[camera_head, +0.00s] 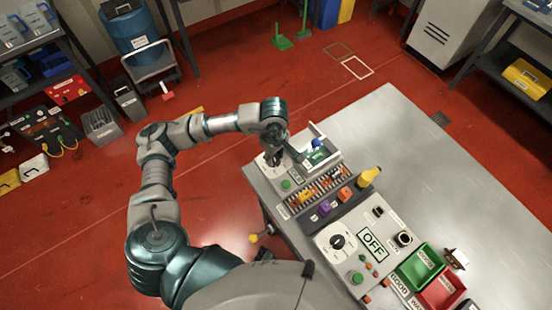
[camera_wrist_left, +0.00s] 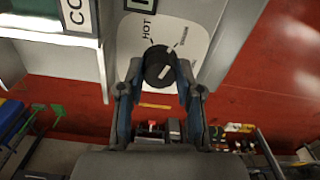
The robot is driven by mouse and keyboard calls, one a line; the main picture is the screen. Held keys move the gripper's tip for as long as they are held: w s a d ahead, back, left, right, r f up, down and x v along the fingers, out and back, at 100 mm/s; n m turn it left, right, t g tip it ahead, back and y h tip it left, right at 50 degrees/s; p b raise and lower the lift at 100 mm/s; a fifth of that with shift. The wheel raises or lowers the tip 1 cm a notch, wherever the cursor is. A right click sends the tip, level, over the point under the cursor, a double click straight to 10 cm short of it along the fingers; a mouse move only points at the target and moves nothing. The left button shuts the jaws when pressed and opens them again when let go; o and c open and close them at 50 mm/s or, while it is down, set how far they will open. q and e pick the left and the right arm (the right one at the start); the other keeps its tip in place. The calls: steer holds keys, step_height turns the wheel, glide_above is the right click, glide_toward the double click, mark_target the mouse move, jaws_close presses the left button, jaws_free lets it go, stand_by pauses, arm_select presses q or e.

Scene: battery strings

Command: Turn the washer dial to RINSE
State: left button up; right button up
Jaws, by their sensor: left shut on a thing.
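The washer dial (camera_wrist_left: 158,66) is a round black knob with a short white mark, on a white plate (camera_wrist_left: 196,45) in the left wrist view. The word HOT is printed at its upper left and a smaller, hard-to-read label at its upper right. I cannot tell which label the mark points to. My left gripper (camera_wrist_left: 160,76) is shut on the dial, one finger at each side. In the head view my left gripper (camera_head: 273,154) reaches down onto the far left of the console and hides the dial. My right gripper is not in view.
Beside the dial stand a green button (camera_head: 286,184) and a tray with a blue knob (camera_head: 316,143). Nearer are a battery row (camera_head: 318,189), an OFF panel (camera_head: 373,244), a green bin (camera_head: 418,267) and a red bin (camera_head: 441,289). The table's right side (camera_head: 440,170) is clear.

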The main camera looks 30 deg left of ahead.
arm_select(q)
steer(key=shift+f+m, duration=0.2)
steer(key=shift+m, duration=0.2)
steer(key=shift+r, duration=0.2)
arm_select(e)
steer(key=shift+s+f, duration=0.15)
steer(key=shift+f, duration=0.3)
arm_select(q)
steer(key=shift+f+m+b, duration=0.15)
steer(key=shift+m+b, duration=0.25)
steer(key=shift+b, duration=0.05)
steer(key=m+b, duration=0.4)
steer(key=shift+f, duration=0.15)
steer(key=shift+m, duration=0.4)
steer(key=shift+r, duration=0.3)
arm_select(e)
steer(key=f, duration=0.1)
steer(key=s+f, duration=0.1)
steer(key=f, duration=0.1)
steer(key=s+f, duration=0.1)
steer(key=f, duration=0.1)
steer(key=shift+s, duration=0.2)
